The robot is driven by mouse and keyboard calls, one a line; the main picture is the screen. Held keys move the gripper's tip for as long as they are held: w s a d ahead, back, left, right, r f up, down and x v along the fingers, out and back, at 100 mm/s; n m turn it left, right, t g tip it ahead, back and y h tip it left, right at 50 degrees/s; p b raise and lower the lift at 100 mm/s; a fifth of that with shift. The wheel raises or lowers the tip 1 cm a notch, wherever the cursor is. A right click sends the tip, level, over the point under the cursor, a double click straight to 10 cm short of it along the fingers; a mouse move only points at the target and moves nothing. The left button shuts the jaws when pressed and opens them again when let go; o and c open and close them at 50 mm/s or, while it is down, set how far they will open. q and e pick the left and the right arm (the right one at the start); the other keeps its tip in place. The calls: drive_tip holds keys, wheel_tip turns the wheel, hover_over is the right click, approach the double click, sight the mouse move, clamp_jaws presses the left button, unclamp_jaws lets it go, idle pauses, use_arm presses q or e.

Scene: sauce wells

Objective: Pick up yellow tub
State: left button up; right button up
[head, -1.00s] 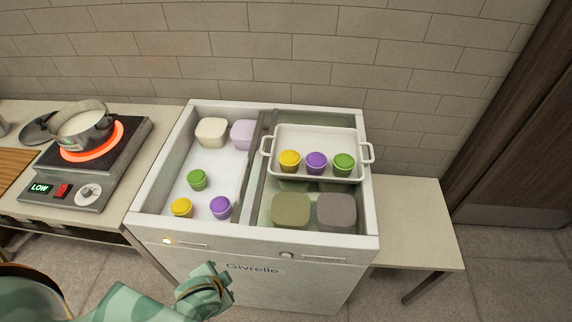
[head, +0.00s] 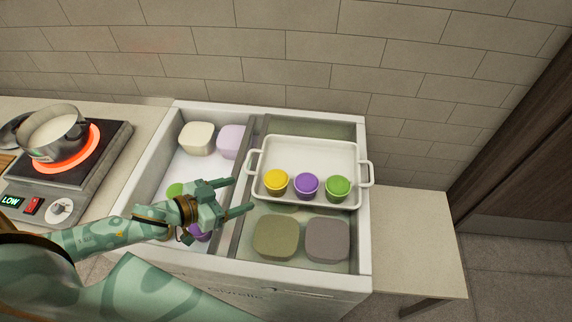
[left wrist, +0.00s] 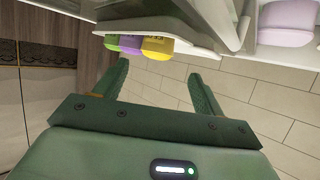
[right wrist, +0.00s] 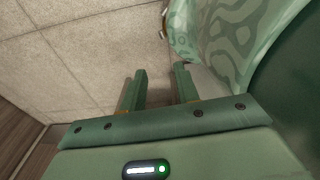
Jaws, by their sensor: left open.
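A yellow tub (head: 276,181) stands at the left of a row in the white two-handled tray (head: 310,153), beside a purple tub (head: 306,186) and a green tub (head: 338,188). My left gripper (head: 243,195) is open and empty, just left of the tray, its fingers pointing toward the yellow tub without touching it. In the left wrist view the yellow tub (left wrist: 158,47) shows beyond and between the open fingers (left wrist: 157,75). Another yellow tub, in the left well, is almost hidden behind my left arm. My right gripper (right wrist: 162,72) is open and empty over the floor.
The left well holds a cream block (head: 197,138), a lilac block (head: 230,141), and partly covered green (head: 175,190) and purple tubs. Olive (head: 276,237) and grey blocks (head: 327,239) sit in front of the tray. A pot (head: 55,137) stands on a glowing hob.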

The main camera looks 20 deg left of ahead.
sight(272, 182)
use_arm(q)
drive_tip(key=shift+w+d+f, duration=0.1)
drive_tip(key=shift+w, duration=0.1)
drive_tip(key=b+x, duration=0.1)
drive_tip(key=x, duration=0.1)
drive_tip(key=shift+w+d, duration=0.15)
drive_tip(key=shift+d, duration=0.1)
drive_tip(key=x, duration=0.2)
drive_tip(key=shift+w+d+f, duration=0.15)
drive_tip(key=shift+w, duration=0.2)
drive_tip(key=shift+w+d+f+b, duration=0.15)
drive_tip(key=shift+w+f+b, duration=0.05)
drive_tip(key=shift+w+b, duration=0.1)
drive_tip(key=b+x, duration=0.1)
drive_tip(key=x, duration=0.4)
use_arm(e)
drive_tip(key=s+f, duration=0.2)
drive_tip(key=shift+s+d+f, duration=0.1)
drive_tip(key=shift+s+f, duration=0.15)
drive_tip(key=shift+f, duration=0.05)
use_arm(q)
drive_tip(key=shift+s, duration=0.1)
drive_tip(key=shift+c, duration=1.2)
drive_tip(key=c, duration=0.5)
use_arm(e)
drive_tip(key=shift+s+g, duration=0.2)
drive_tip(key=shift+g, duration=0.1)
